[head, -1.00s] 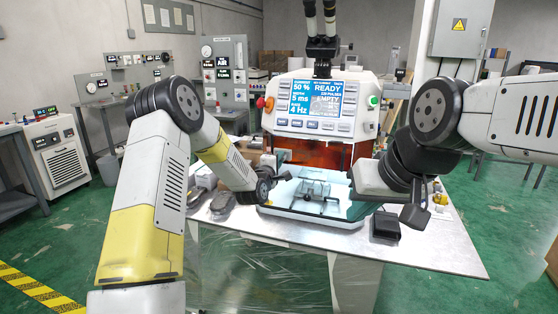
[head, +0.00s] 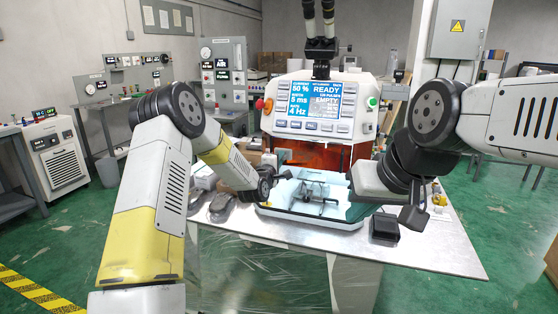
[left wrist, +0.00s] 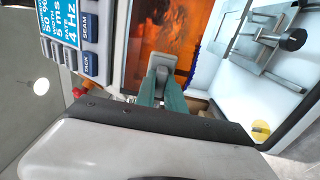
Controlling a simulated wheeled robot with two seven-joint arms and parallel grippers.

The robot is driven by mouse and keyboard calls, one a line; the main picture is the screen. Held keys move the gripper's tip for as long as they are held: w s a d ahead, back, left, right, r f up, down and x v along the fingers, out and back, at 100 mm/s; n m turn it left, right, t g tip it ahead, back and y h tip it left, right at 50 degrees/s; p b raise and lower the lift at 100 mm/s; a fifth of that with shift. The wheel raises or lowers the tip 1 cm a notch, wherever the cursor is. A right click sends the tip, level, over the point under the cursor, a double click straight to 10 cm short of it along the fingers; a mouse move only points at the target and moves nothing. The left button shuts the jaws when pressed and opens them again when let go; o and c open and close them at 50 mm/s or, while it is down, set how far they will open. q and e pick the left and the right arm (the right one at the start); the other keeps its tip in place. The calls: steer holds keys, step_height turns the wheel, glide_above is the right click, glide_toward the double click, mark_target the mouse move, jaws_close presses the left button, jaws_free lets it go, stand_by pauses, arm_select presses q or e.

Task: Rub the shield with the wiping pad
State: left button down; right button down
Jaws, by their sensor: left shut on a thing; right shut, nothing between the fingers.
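The shield is the orange-brown window (head: 318,154) in the front of the white machine, and it fills the upper middle of the left wrist view (left wrist: 171,28). My left gripper (head: 278,170) is in front of the shield's lower left. In the left wrist view its teal fingers (left wrist: 162,88) are shut on a small grey block, the wiping pad (left wrist: 163,63). The pad overlaps the shield's edge in that view. I cannot tell whether it touches. My right gripper (head: 352,178) is shut and empty, at the right of the glass-topped tray, partly hidden by its own wrist.
The pale tray (head: 300,217) with a metal fixture (head: 318,190) lies before the machine. A black box (head: 385,226) sits right of it, and grey items (head: 221,207) lie left. The table's front right (head: 440,250) is clear.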

arm_select(q)
steer(key=shift+s+d, duration=0.35)
steer(key=shift+d, duration=0.5)
steer(key=shift+s+d, duration=0.35)
steer(key=shift+d, duration=0.5)
steer(key=shift+s+d, duration=0.25)
steer(key=shift+d, duration=0.7)
steer(key=shift+s+d, duration=0.2)
steer(key=shift+d, duration=0.7)
steer(key=shift+s+d, duration=0.35)
steer(key=shift+d, duration=0.75)
steer(key=shift+s+d, duration=0.4)
steer(key=shift+d, duration=0.75)
steer(key=shift+s+d, duration=0.35)
steer(key=shift+d, duration=0.75)
steer(key=shift+w+a, duration=0.65)
steer(key=shift+a, duration=1.35)
steer(key=shift+w+a, duration=0.65)
steer(key=shift+a, duration=1.3)
steer(key=shift+w+a, duration=0.65)
steer(key=shift+a, duration=1.35)
steer(key=shift+w+a, duration=0.2)
steer(key=shift+a, duration=0.3)
steer(key=shift+w+a, duration=0.15)
steer(key=shift+a, duration=0.3)
steer(key=shift+a+r, duration=0.1)
steer(key=shift+r, duration=0.1)
